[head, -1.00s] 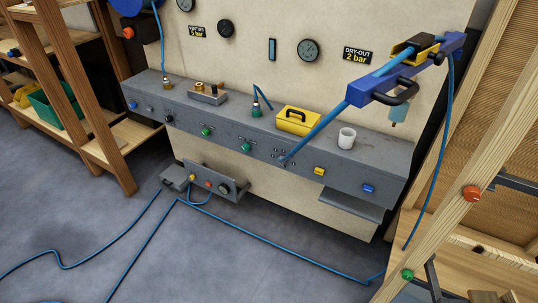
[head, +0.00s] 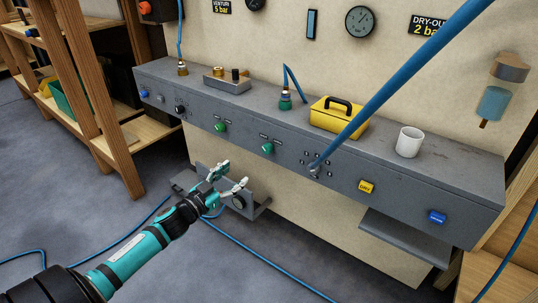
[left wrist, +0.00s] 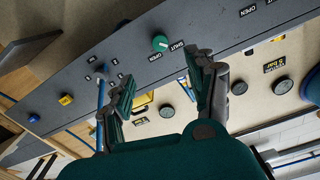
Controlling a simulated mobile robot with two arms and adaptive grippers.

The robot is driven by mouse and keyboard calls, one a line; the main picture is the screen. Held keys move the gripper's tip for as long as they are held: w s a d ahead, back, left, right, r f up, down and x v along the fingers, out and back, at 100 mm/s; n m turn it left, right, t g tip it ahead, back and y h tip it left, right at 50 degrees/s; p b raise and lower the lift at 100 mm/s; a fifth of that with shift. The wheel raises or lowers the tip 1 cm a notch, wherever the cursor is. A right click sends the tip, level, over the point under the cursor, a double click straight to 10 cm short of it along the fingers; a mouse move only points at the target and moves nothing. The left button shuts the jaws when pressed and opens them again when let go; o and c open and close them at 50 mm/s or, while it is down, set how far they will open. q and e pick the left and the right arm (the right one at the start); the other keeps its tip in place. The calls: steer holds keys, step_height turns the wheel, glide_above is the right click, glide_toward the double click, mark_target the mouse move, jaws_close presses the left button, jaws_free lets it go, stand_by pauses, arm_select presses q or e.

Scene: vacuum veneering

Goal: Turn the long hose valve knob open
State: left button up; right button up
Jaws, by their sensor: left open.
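Two green valve knobs sit on the sloped front of the grey console (head: 330,136): a left one (head: 221,127) and a right one (head: 268,149). I cannot read their labels in the head view, so I cannot tell which serves the long hose. My left gripper (head: 236,174) is open and empty, below and in front of the knobs, apart from them. In the left wrist view, a green knob (left wrist: 160,43) with SHUT and OPEN marks lies just beyond the open fingertips (left wrist: 162,70). My right gripper is not in view.
A yellow case (head: 337,118) and white mug (head: 409,142) stand on the console top. A grey bracket (head: 250,211) is behind my gripper. Thin blue hose (head: 255,248) lies on the floor.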

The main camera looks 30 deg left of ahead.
arm_select(q)
steer(key=b, duration=0.2)
glide_toward(265, 150)
steer(key=w, duration=0.3)
steer(key=shift+w+d, duration=0.2)
steer(key=shift+w, duration=1.3)
steer(key=shift+w+d, duration=0.25)
steer(key=shift+w, duration=1.25)
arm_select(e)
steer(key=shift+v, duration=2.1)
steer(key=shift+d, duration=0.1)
arm_select(q)
steer(key=c, duration=1.1)
steer(key=shift+c, duration=0.2)
